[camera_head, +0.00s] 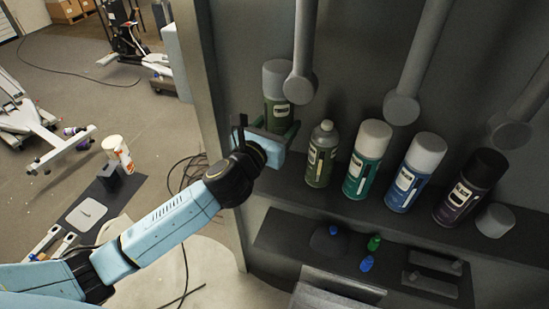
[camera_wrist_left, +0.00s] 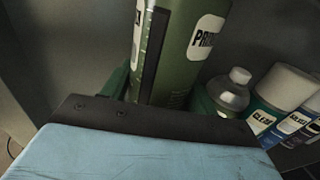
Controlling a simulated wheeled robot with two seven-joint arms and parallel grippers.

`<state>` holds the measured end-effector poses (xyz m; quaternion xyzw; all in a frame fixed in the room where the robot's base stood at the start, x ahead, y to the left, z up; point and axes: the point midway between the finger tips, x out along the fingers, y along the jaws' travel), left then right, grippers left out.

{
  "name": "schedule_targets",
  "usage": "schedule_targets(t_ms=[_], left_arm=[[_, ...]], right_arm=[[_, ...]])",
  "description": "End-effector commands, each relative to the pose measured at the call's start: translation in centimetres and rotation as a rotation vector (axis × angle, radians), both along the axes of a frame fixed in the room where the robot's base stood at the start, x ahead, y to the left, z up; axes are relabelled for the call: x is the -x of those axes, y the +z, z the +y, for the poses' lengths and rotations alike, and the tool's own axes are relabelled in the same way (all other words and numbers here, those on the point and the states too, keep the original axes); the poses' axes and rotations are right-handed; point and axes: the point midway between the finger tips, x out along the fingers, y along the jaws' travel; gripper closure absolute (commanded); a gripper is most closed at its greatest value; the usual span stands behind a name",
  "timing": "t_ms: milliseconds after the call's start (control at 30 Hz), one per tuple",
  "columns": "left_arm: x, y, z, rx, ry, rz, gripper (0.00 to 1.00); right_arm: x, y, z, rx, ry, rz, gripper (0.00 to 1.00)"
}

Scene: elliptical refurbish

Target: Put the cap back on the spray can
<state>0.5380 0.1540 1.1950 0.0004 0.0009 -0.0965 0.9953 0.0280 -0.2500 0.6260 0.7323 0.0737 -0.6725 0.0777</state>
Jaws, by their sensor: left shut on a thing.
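The uncapped spray can (camera_head: 321,155), olive green with a bare nozzle, stands upright on the shelf; it also shows in the left wrist view (camera_wrist_left: 225,92). A loose grey cap (camera_head: 495,220) lies at the right end of the shelf, apart from my gripper. My left gripper (camera_head: 271,128) is shut on another green can (camera_head: 277,112), which has a grey cap on and is left of the uncapped one. This held can fills the upper middle of the left wrist view (camera_wrist_left: 178,50); its base is hidden. My right gripper is not in view.
Teal (camera_head: 367,160), blue (camera_head: 415,172) and purple (camera_head: 469,188) cans stand in a row to the right. Grey rods (camera_head: 402,105) hang above the shelf (camera_head: 349,207). Small blue and green parts (camera_head: 374,242) lie on the lower ledge. A cabinet edge (camera_head: 212,105) rises left of my gripper.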

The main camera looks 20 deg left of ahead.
Motion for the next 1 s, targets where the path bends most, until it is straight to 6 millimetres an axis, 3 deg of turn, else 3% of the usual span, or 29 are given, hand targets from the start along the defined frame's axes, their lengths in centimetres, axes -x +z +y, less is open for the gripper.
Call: schedule_targets(t_ms=[200, 467, 633, 1000], left_arm=[[0.1, -4.5, -0.1, 0.003, 0.002, 0.006, 0.73], [0.0, -6.7, 0.0, 0.002, 0.001, 0.004, 0.73], [0.0, -9.3, 0.0, 0.002, 0.002, 0.004, 0.73], [0.0, -9.8, 0.0, 0.001, 0.001, 0.002, 0.73]], right_arm=[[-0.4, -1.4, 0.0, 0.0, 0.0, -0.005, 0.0], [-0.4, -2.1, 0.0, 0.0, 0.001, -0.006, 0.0], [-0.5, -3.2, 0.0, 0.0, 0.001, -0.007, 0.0], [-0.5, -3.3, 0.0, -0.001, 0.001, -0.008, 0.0]])
